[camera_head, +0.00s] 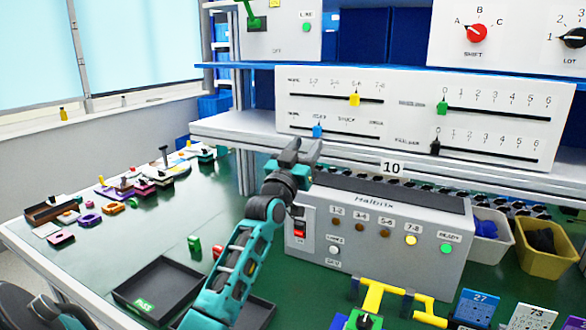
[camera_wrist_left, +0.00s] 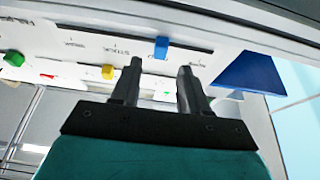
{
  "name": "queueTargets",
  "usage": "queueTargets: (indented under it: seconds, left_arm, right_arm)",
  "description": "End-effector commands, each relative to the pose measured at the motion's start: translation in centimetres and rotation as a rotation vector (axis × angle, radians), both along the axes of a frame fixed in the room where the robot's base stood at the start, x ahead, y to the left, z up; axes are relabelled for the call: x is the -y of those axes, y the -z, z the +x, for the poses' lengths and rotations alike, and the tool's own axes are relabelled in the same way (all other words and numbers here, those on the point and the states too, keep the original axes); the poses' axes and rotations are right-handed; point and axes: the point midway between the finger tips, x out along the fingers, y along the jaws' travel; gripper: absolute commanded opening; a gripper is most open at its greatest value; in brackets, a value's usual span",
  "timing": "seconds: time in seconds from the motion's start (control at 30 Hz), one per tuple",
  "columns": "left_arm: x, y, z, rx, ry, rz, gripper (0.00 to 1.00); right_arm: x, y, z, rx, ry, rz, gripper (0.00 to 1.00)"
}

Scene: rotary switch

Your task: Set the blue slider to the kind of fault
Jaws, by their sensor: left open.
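The blue slider (camera_head: 317,131) sits on the lower left slot of the white slider panel (camera_head: 390,112). It stands near the slot's left part, by the second label from the left; the small words are hard to read. In the left wrist view the blue slider (camera_wrist_left: 161,48) is just beyond the fingertips, roughly between them. My left gripper (camera_head: 302,151) is open and empty, just below and in front of the blue slider; its fingers (camera_wrist_left: 160,68) appear apart from it. My right gripper is not in view.
A yellow slider (camera_head: 354,99) is on the slot above, and green (camera_head: 442,107) and black (camera_head: 435,147) sliders are at the right. The shelf edge and grey tester box (camera_head: 375,225) lie below. The tester's yellow 7-8 lamp (camera_head: 411,240) and green READY lamp (camera_head: 446,248) look lit.

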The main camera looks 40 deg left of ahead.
Motion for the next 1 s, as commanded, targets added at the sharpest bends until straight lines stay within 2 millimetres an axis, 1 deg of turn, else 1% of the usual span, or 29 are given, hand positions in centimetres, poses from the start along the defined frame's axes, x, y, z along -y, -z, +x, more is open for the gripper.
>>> queueTargets:
  seconds: [0.03,0.2,0.3,0.4,0.6,1.0]
  left_arm:
    - [0.3,0.7,-1.1,-0.002,0.001,-0.001,0.45]
    - [1.0,1.9,-4.1,-0.002,0.000,0.000,0.45]
    - [1.3,2.4,-5.5,-0.002,0.000,0.000,0.45]
    - [1.6,2.8,-6.5,-0.001,0.000,0.001,0.45]
    - [1.7,3.1,-7.3,0.000,0.000,0.000,0.45]
    - [1.7,3.1,-7.3,0.000,0.000,0.000,0.45]
  right_arm:
    - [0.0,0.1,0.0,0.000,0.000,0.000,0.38]
    - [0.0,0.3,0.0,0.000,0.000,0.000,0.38]
    - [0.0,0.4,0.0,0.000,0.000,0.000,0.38]
    - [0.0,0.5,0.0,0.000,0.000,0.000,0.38]
    - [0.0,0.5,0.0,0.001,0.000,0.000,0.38]
    - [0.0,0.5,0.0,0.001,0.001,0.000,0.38]
